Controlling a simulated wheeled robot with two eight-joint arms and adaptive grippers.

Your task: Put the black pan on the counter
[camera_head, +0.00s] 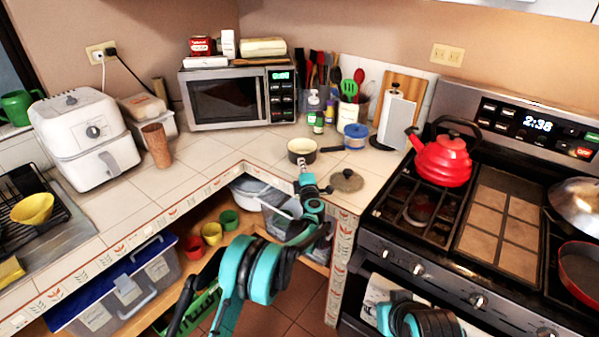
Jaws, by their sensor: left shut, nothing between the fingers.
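The black pan (302,156), small with a light inside and a dark handle pointing right, sits upright on the tiled counter (205,155) near its inner corner. My left gripper (302,164) is shut and empty, just in front of the pan at the counter edge. Its fingertips lie close to the pan's near side; I cannot tell whether they touch it. Only a teal and black part of my right arm shows at the bottom right; its gripper is out of view.
A dark round lid (347,180) lies right of the pan, and a blue-lidded container (355,136) stands behind it. A microwave (238,96) is at the back. The stove at right holds a red kettle (442,160). Open shelves lie below the counter. Clear tiles lie left of the pan.

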